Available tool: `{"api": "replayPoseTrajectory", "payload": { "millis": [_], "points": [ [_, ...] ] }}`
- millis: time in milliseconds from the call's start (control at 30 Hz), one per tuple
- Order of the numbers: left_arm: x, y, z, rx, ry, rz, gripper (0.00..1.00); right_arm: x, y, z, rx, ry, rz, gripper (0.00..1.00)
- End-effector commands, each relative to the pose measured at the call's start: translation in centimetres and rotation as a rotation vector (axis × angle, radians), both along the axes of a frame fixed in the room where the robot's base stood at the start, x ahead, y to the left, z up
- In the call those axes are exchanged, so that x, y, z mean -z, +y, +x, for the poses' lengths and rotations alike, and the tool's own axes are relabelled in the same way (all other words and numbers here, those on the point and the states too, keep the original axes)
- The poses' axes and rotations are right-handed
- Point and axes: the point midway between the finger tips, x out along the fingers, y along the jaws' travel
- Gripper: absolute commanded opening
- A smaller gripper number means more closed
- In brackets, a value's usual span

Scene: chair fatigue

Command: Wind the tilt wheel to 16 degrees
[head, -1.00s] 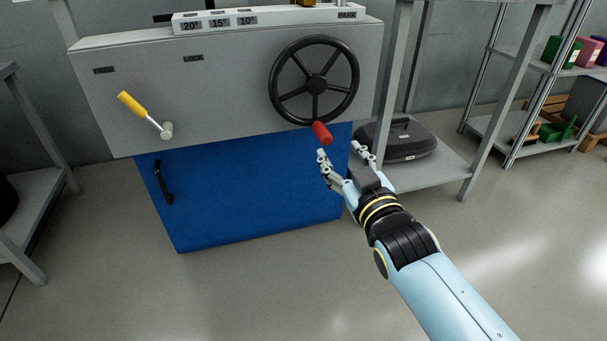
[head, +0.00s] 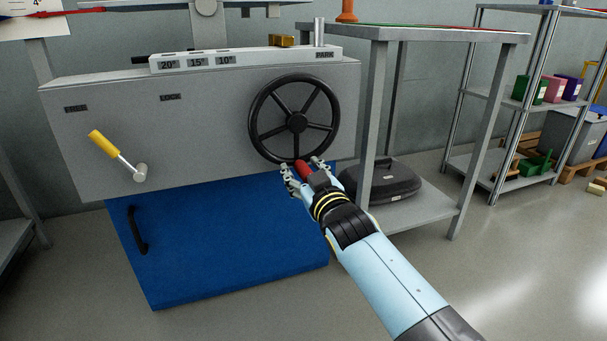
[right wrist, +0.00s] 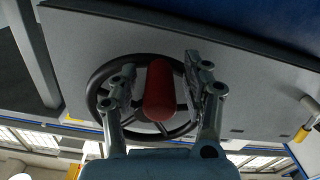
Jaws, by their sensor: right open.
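The black tilt wheel (head: 296,121) is on the front of a grey cabinet (head: 200,128). Its red handle (head: 303,168) is at the bottom of the rim. My right gripper (head: 306,165) is open at the handle. In the right wrist view the red handle (right wrist: 159,92) stands between the two spread fingers, with gaps on both sides, and the wheel (right wrist: 98,95) is behind it. A scale strip (head: 245,58) on top of the cabinet reads 20°, 15°, 10° and PARK, with a brass block (head: 281,40) near it. My left gripper is not in view.
A yellow-handled lever (head: 111,148) is on the cabinet's left, by FREE and LOCK labels. A blue panel with a black handle (head: 138,230) is below. A grey bench (head: 372,110) with a black case (head: 383,181) stands close on the right. The floor in front is clear.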

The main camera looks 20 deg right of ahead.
Motion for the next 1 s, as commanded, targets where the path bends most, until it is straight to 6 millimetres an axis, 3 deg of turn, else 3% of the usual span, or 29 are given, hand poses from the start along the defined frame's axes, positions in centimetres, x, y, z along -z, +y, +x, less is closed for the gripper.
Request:
{"api": "replayPoseTrajectory", "payload": {
  "millis": [200, 567, 1000],
  "points": [
    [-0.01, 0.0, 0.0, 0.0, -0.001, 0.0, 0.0, -0.03, -0.01, 0.0, 0.0, 0.0, 0.0, 0.48],
    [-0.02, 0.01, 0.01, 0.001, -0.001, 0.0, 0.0, -0.01, -0.01, -0.02, 0.0, 0.0, 0.0, 0.01],
    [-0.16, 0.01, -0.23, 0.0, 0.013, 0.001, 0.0, -0.08, -0.2, -0.02, 0.0, 0.0, 0.011, 0.0]
  ]
}}
